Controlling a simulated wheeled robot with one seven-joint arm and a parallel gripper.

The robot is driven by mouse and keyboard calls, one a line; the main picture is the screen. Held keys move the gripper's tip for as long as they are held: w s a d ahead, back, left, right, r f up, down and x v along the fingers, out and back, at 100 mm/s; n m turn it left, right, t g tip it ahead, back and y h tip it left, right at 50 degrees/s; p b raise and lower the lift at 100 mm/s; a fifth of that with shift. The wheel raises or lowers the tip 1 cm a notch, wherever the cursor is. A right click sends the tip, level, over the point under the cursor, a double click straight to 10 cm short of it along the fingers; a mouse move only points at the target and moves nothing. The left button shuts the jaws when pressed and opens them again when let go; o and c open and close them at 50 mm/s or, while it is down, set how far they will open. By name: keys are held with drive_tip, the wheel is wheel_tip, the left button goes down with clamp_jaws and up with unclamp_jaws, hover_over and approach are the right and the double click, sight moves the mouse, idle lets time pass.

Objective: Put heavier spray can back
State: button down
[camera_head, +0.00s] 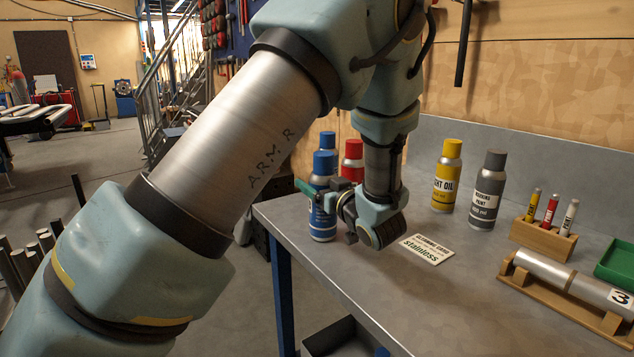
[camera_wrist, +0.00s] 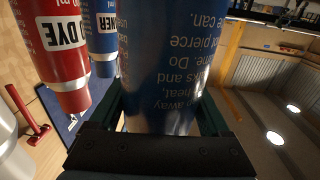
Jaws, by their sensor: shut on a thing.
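My gripper (camera_head: 318,198) is shut on a blue spray can (camera_head: 322,226) above the left end of the grey bench. Whether this can's base touches the bench top is unclear. In the wrist view, the held blue can (camera_wrist: 160,60) fills the middle between the green fingers, with small print facing the camera. A second blue can (camera_head: 328,141) stands just behind it, mostly hidden; it also shows in the wrist view (camera_wrist: 103,40). A red can (camera_head: 353,150) marked DYE in the wrist view (camera_wrist: 66,50) stands beside it, partly hidden by my arm.
A yellow light oil can (camera_head: 446,178) and a grey marking paint can (camera_head: 487,190) stand at the back. A card reading "stainless" (camera_head: 427,249) lies on the bench (camera_head: 400,300). Right are a marker holder (camera_head: 543,240), a metal cylinder on a wooden cradle (camera_head: 570,277) and a green tray (camera_head: 616,262).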

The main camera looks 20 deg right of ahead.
drive_tip(key=shift+f, duration=0.15)
unclamp_jaws()
drive_tip(key=shift+s, duration=0.15)
drive_tip(key=s+d+b, duration=0.1)
drive_tip(key=s+b, duration=0.1)
drive_tip(key=s, duration=0.9)
drive_tip(key=shift+s+d+b, duration=0.2)
drive_tip(key=shift+s+b, duration=0.15)
drive_tip(key=shift+b, duration=0.05)
